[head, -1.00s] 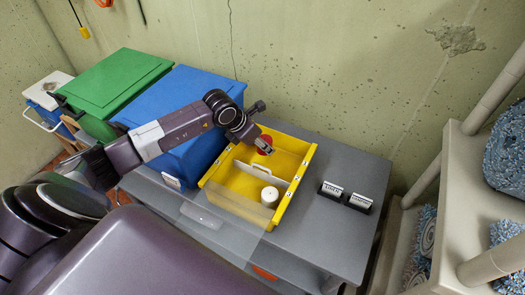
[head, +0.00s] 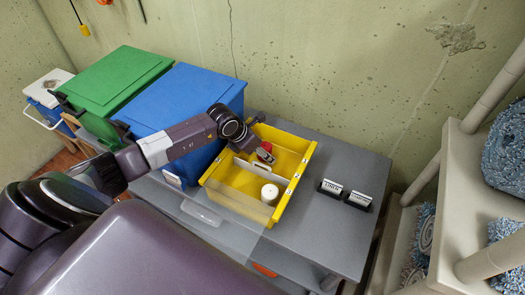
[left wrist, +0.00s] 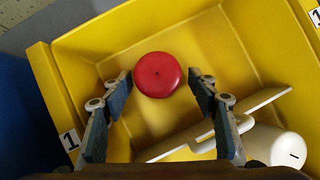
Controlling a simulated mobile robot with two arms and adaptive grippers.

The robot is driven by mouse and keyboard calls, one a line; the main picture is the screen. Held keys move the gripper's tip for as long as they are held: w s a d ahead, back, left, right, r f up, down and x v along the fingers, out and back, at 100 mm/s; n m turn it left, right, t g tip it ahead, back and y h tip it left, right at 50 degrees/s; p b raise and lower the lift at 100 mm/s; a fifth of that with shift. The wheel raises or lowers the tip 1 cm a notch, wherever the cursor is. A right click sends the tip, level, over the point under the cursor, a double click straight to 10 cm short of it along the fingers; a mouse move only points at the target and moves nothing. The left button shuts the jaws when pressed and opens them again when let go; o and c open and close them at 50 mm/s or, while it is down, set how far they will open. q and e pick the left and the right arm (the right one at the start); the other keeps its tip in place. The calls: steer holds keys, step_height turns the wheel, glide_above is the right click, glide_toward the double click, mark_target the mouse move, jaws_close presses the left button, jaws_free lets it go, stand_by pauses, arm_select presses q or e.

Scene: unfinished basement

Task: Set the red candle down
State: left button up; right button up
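The red candle (head: 265,149) is round and stands upright in the far compartment of the yellow crate (head: 240,208). In the left wrist view the candle (left wrist: 158,74) shows from above, with yellow floor around it. My left gripper (head: 264,156) reaches down into that compartment. In the left wrist view its two fingers (left wrist: 160,82) are apart on either side of the candle, with a visible gap at the right and a very narrow one at the left. The candle's base is hidden. My right gripper is not in view.
A pale divider (left wrist: 218,125) splits the crate. A white candle (head: 269,192) stands in the near compartment. A blue bin (head: 190,100) and a green bin (head: 118,80) stand to the left.

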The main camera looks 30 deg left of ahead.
arm_select(q)
steer(key=shift+r, duration=0.2)
steer(key=shift+s+a+r, duration=0.1)
steer(key=shift+s+r, duration=0.05)
steer(key=shift+r, duration=0.05)
steer(key=b+v, duration=0.2)
steer(key=v, duration=0.9)
steer(key=shift+r, duration=0.2)
steer(key=shift+s, duration=0.1)
